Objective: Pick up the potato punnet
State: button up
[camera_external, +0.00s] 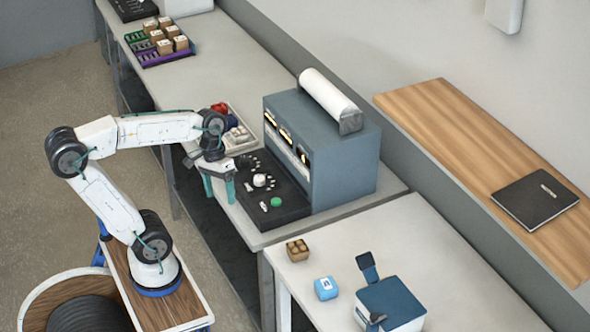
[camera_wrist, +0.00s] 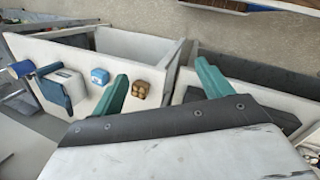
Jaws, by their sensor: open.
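The potato punnet (camera_external: 298,250) is a small brown tray of round brown potatoes. It sits near the left corner of the front white table (camera_external: 450,270). It also shows in the wrist view (camera_wrist: 140,89), just right of one finger. My gripper (camera_external: 218,189) is open and empty, its teal fingers pointing down by the front edge of the black control panel, on the neighbouring table. It is well apart from the punnet. In the wrist view my gripper's two fingers (camera_wrist: 160,85) are spread wide with nothing held between them.
A blue-and-white package (camera_external: 326,288) lies just in front of the punnet, and a blue-and-white device (camera_external: 390,302) stands to its right. A large grey-blue machine (camera_external: 322,150) with a black panel (camera_external: 270,190) stands behind my gripper. A gap separates the two tables.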

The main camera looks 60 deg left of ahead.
jog(key=w+d+n+g+h, duration=0.1)
jog(key=w+d+n+h, duration=0.2)
jog(key=w+n+h, duration=0.5)
jog(key=w+d+n+h, duration=0.2)
jog(key=w+d+n, duration=0.2)
jog(key=w, duration=0.7)
jog(key=n, duration=0.1)
send_near(301, 257)
jog(key=shift+s+d+r, duration=0.1)
jog(key=shift+d, duration=0.45)
jog(key=shift+d+f, duration=0.15)
jog(key=shift+f, duration=0.1)
jog(key=x, duration=0.7)
jog(key=shift+d+f, duration=0.1)
jog(key=shift+d, duration=0.1)
jog(key=c, duration=1.1)
